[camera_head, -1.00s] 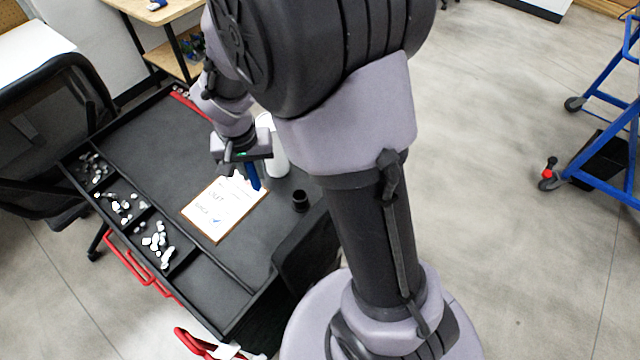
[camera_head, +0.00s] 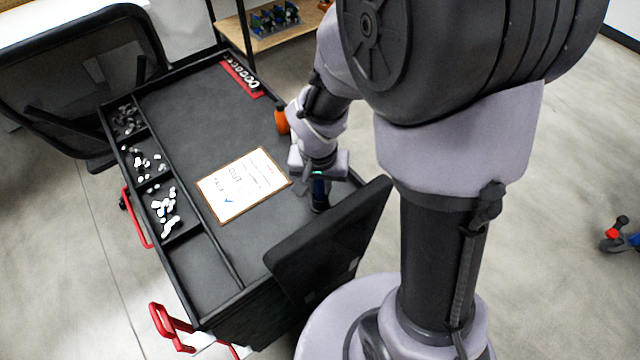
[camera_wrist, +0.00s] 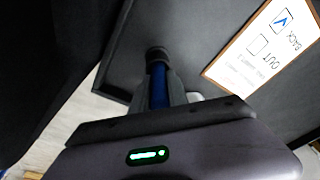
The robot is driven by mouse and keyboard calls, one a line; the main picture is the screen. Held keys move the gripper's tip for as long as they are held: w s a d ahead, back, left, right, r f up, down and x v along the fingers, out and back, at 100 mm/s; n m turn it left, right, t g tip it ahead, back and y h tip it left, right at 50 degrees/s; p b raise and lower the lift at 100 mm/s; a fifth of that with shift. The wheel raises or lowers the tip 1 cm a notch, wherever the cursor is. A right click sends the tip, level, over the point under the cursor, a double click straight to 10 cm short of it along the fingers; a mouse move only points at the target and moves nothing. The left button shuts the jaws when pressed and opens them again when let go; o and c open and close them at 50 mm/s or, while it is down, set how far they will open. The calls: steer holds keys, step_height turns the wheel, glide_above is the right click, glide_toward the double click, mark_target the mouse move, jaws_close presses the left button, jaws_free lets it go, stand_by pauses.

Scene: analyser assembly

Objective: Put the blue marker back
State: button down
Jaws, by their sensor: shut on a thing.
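My gripper (camera_head: 320,172) is shut on the blue marker (camera_head: 319,189) above the right side of the black cart top. The marker points down, and its lower end meets the small black round holder (camera_head: 320,208); I cannot tell how far inside it is. In the wrist view the marker (camera_wrist: 158,86) stands between the fingers, in line with the dark holder (camera_wrist: 157,54). The whiteboard (camera_head: 240,186) lies flat to the left of the holder. In the wrist view the board (camera_wrist: 256,60) has a blue tick in the box by BACK, and the box by OUT is empty.
The cart's left compartments hold small white and grey parts (camera_head: 163,207). A red strip (camera_head: 240,78) lies at the far edge. An orange object (camera_head: 282,122) shows beside my arm. A dark upright panel (camera_head: 335,245) stands at the near right.

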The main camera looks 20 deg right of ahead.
steer(key=shift+f, duration=0.15)
steer(key=c, duration=1.3)
jaws_free()
step_height(320, 180, up, 15)
steer(key=s+a+p, duration=0.1)
steer(key=s+p, duration=0.2)
steer(key=p, duration=0.2)
steer(key=s+a+r+t+y, duration=0.1)
steer(key=s+r, duration=0.2)
steer(key=s+a+r+t+y, duration=0.1)
steer(key=s+r, duration=0.2)
steer(key=r, duration=0.1)
steer(key=s+a+r+n+t, duration=0.1)
steer(key=s+r+t, duration=0.1)
steer(key=s+r, duration=0.1)
steer(key=shift+s+r+y, duration=0.35)
steer(key=shift+s+y, duration=0.05)
steer(key=shift+s, duration=0.15)
